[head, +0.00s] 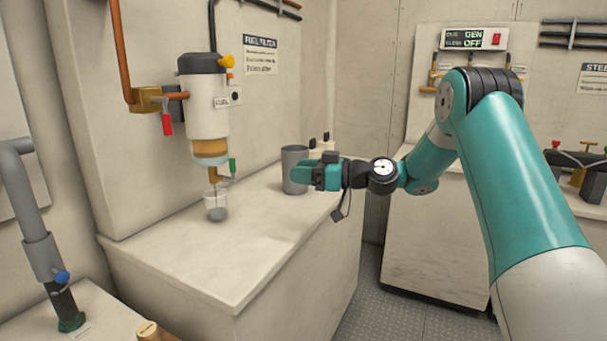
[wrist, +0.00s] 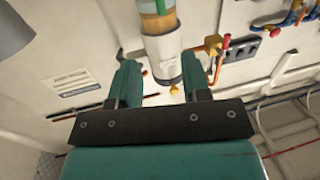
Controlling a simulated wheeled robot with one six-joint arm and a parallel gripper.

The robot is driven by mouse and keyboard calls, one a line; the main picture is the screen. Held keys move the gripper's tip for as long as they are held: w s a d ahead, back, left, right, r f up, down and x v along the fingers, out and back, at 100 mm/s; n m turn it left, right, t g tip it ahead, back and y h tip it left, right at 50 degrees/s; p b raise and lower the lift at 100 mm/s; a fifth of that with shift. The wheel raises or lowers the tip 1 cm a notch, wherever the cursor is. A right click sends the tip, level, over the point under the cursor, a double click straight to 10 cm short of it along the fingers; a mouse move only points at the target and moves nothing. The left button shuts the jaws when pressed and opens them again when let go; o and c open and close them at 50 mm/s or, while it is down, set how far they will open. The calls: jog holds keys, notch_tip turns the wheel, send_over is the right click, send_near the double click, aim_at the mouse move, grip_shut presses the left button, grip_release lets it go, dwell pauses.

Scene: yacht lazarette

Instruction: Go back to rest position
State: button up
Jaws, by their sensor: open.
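My gripper (head: 322,173) is teal and shows in the head view at the end of my arm, above the right part of the white counter (head: 190,262). In the wrist view its two fingers (wrist: 158,84) are spread apart with nothing held between them. The fuel filter (head: 207,110) hangs on the wall to the left of my gripper, apart from it. The filter also shows in the wrist view (wrist: 161,50), beyond the fingers. A small clear cup (head: 216,206) with greyish contents stands under the filter's drain.
A grey cylinder (head: 294,170) stands on the counter close to my gripper. A pipe with a blue knob (head: 62,277) is at the lower left. A panel reading GEN OFF (head: 474,39) is on the back wall. Grey floor (head: 385,318) shows right of the counter.

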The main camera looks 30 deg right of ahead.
dwell(0.4)
jog(key=s+a+r+g+h+p, duration=0.2)
jog(key=s+a+r+g+p, duration=0.15)
jog(key=s+a, duration=0.5)
jog(key=s+a+r+g+h+p, duration=0.1)
jog(key=s+a+r+g+p, duration=0.3)
jog(key=s+a, duration=0.45)
jog(key=s+m+g+h+p, duration=0.2)
jog(key=s+g+h+p, duration=0.1)
jog(key=s, duration=1.7)
jog(key=g+h, duration=0.1)
jog(key=h, duration=0.1)
jog(key=shift+s+d+r+m+g+h+p, duration=0.2)
jog(key=shift+s+m+g+h+p, duration=0.1)
jog(key=shift+g+h, duration=0.1)
